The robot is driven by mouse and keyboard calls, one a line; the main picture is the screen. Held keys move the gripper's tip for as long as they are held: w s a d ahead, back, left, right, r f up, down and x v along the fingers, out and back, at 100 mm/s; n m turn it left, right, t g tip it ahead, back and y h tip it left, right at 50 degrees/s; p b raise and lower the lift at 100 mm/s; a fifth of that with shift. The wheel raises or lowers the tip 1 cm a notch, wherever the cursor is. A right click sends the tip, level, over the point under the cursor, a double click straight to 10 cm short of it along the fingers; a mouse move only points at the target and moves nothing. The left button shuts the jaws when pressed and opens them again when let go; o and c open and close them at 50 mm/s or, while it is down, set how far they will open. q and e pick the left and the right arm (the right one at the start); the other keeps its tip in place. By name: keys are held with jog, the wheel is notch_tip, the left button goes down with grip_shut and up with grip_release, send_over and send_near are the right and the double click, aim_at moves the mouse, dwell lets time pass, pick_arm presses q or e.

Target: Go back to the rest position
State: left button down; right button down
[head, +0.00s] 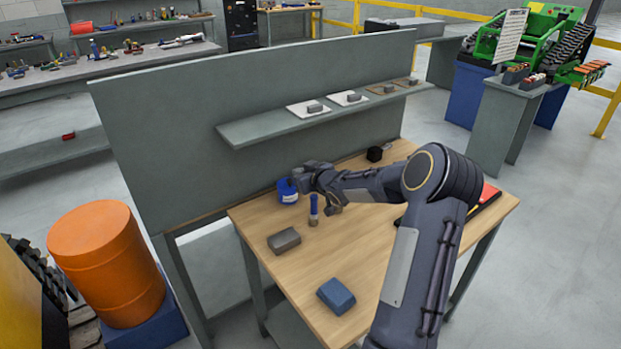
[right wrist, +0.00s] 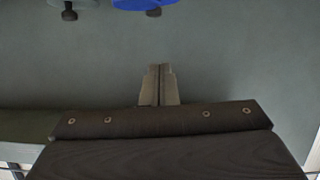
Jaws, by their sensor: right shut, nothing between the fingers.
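My right gripper (right wrist: 160,70) is shut with nothing between its fingers. In the right wrist view the closed fingers stand out in front of a plain grey surface. In the head view my right arm reaches in from the lower right, and its hand (head: 318,178) is over the far left part of the wooden workbench (head: 310,272), close to a blue container (head: 288,193) with a white label. The exact fingertips are hard to make out there. My left gripper is not in view.
A blue-handled tool (head: 313,209) stands below the hand. A grey block (head: 284,240), a blue block (head: 337,296) and a black cube (head: 374,154) are on the bench. A grey panel (head: 250,95) with a shelf (head: 262,128) rises behind. An orange drum (head: 105,262) stands left.

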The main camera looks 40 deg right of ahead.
jog(key=v, duration=0.4)
jog(key=shift+s, duration=0.35)
